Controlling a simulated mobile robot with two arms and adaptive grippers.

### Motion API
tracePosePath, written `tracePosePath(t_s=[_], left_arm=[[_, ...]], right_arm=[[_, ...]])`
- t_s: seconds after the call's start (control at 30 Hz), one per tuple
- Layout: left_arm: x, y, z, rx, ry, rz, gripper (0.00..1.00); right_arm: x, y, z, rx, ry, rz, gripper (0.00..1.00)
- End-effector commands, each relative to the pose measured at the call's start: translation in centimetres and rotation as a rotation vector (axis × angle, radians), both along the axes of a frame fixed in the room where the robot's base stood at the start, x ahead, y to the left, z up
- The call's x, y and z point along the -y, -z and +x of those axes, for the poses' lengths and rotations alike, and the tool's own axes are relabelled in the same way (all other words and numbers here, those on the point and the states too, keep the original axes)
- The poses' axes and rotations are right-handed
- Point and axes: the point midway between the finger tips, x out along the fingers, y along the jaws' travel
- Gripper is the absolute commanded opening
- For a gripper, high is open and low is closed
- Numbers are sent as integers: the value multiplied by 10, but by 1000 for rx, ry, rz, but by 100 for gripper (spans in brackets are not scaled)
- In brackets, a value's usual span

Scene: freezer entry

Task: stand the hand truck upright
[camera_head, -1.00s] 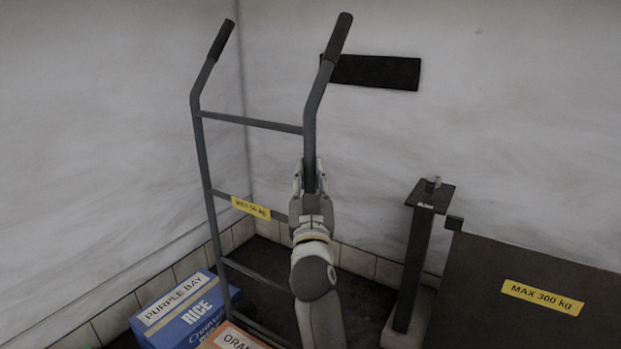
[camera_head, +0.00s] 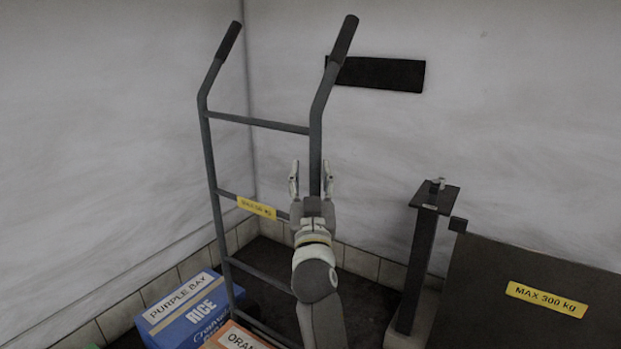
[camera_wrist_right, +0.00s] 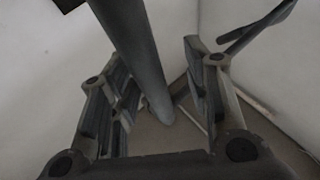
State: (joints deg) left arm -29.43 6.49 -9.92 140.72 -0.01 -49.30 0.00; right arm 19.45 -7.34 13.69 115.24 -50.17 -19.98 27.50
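The grey hand truck (camera_head: 213,160) stands close to upright in the corner, with two black handle grips (camera_head: 343,39) at its top and a yellow label on a crossbar. Its lower end is hidden behind boxes and my arm. My right gripper (camera_head: 311,180) is open at the truck's right-hand rail, with a finger on either side of it. In the right wrist view the rail (camera_wrist_right: 135,60) runs between the spread fingers (camera_wrist_right: 155,95), with gaps visible. My left gripper is not in view.
A blue rice box (camera_head: 190,318) and an orange-labelled box (camera_head: 240,338) sit at the lower left. A dark post (camera_head: 418,265) and a dark plate marked MAX 300 kg (camera_head: 530,270) stand to the right. A black strip (camera_head: 380,74) is on the back wall.

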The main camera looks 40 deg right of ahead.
Motion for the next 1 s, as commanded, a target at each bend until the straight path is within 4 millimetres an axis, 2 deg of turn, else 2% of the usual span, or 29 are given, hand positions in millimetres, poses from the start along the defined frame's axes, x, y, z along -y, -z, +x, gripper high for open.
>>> tracePosePath(t_s=[0.17,0.5,0.6,0.8,1.0], left_arm=[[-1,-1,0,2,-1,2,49],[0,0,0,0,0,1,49],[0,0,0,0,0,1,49],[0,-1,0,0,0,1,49],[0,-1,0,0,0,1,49]], right_arm=[[0,-10,0,5,1,-1,44],[-1,-74,0,6,-1,-1,44],[-1,-87,0,5,-1,0,44],[-1,-103,-1,7,0,-4,44],[-1,-105,-2,10,2,-5,44]])
